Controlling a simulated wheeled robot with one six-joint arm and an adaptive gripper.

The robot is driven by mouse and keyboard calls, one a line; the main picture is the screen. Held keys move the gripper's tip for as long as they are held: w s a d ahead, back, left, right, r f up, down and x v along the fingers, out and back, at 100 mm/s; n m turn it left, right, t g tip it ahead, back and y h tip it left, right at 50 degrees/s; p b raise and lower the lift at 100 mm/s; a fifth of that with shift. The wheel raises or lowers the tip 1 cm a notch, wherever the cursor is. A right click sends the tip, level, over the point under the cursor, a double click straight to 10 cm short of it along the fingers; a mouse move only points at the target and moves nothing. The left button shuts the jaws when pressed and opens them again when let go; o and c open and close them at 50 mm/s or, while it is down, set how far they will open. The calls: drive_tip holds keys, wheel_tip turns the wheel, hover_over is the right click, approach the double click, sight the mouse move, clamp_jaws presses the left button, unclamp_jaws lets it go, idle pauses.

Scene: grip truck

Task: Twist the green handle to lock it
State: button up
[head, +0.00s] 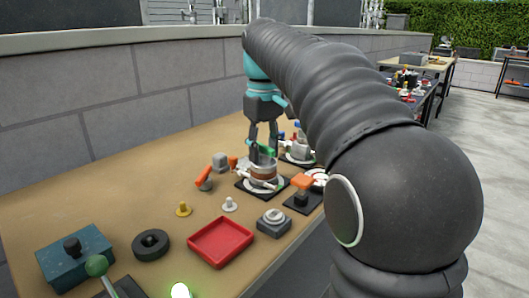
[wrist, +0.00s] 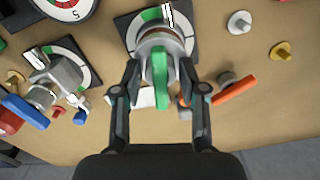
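The green handle (head: 264,150) is a bar on top of a round metal valve body (head: 262,171) with a copper-brown band. In the wrist view the green handle (wrist: 160,82) points down the picture, over the valve body (wrist: 160,42). A white and green dial (wrist: 148,15) on a black square plate lies under the valve, with a white pointer (wrist: 168,14) near the green part. My gripper (head: 263,140) comes down from above at the handle. In the wrist view my gripper (wrist: 160,68) is open, one finger on each side of the handle, with visible gaps.
A blue-handled valve (wrist: 28,111) with its own dial stands beside it. An orange handle (wrist: 234,90) lies close to the right finger. A red tray (head: 220,242), a black ring (head: 151,244) and a teal box (head: 76,259) occupy the near table. A block wall (head: 100,100) runs behind.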

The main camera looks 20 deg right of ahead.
sight(264, 145)
drive_tip(key=shift+r, duration=3.75)
